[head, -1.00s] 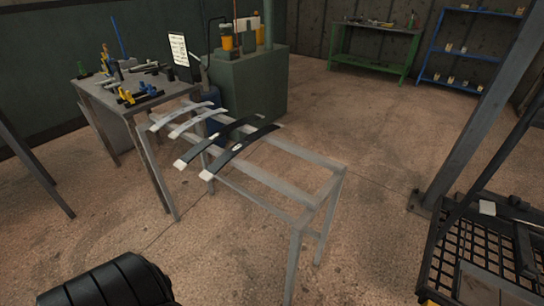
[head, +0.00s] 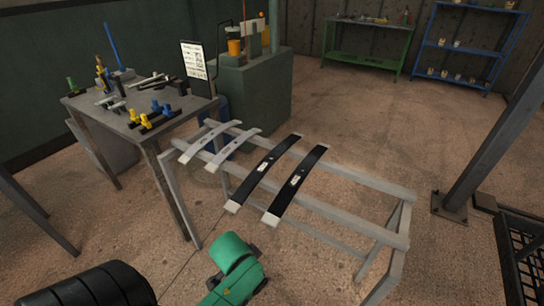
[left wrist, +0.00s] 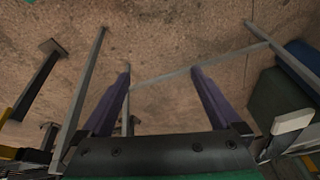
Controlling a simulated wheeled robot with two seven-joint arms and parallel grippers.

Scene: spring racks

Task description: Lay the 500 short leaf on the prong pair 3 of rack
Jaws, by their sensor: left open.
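Two pale grey leaves (head: 207,140) (head: 236,147) and two dark leaves with white ends (head: 263,172) (head: 297,184) lie side by side across a grey metal frame (head: 345,213) in the head view. The labels on the leaves are too small to read, so I cannot tell which is the 500 short leaf. No numbered prong pair can be made out. My left gripper (left wrist: 160,75) shows in the left wrist view with its two purple fingers wide apart and nothing between them. My right gripper is in neither view.
A workbench (head: 130,118) with clamps and tools stands left of the frame. A green cabinet (head: 255,95) is behind it. A green bench (head: 368,45) and blue shelves (head: 468,45) stand at the back. A steel post (head: 490,130) is at right. Open floor lies beyond the frame.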

